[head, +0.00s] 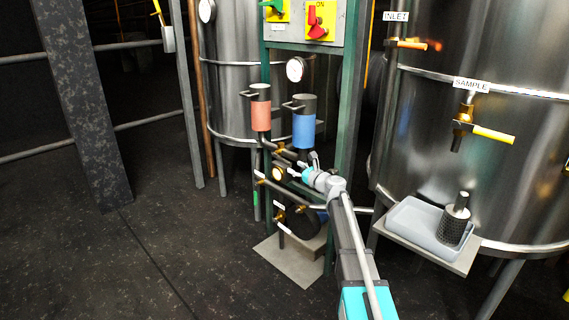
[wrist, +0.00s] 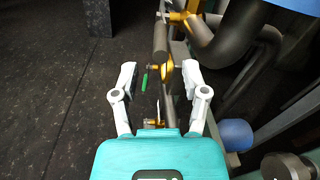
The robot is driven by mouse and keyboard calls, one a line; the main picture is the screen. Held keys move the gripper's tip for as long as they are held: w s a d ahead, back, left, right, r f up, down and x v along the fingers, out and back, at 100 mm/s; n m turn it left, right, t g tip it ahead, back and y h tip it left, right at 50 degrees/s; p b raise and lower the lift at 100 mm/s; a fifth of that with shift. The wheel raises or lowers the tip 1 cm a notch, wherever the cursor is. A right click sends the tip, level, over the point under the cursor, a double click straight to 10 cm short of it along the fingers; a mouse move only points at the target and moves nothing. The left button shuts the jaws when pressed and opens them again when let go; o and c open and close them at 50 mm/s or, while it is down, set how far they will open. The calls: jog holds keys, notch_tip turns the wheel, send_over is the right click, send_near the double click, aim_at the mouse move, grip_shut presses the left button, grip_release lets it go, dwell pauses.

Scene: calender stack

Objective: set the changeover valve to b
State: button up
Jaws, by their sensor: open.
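My gripper (head: 304,165) is in front of the pipework below the red and blue canisters in the head view. In the wrist view my gripper (wrist: 160,77) is open, its two pale fingers spread, with nothing held. A brass fitting (wrist: 164,68) with a dark cylindrical part (wrist: 160,38) shows between and beyond the fingers, apart from them. A small green piece (wrist: 145,80) is beside it. I cannot tell for sure which part is the changeover valve, and no letter b is readable. My gripper hides part of the pipework in the head view.
A red canister (head: 261,108) and a blue canister (head: 304,128) hang on the green frame. A steel tank (head: 500,150) with a sample tap (head: 462,128) and a shelf tray (head: 415,228) stands at right. The dark floor (head: 110,260) at left is clear.

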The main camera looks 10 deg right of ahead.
aim_at(276, 157)
jog(key=shift+x, duration=3.15)
jog(key=shift+c, duration=0.2)
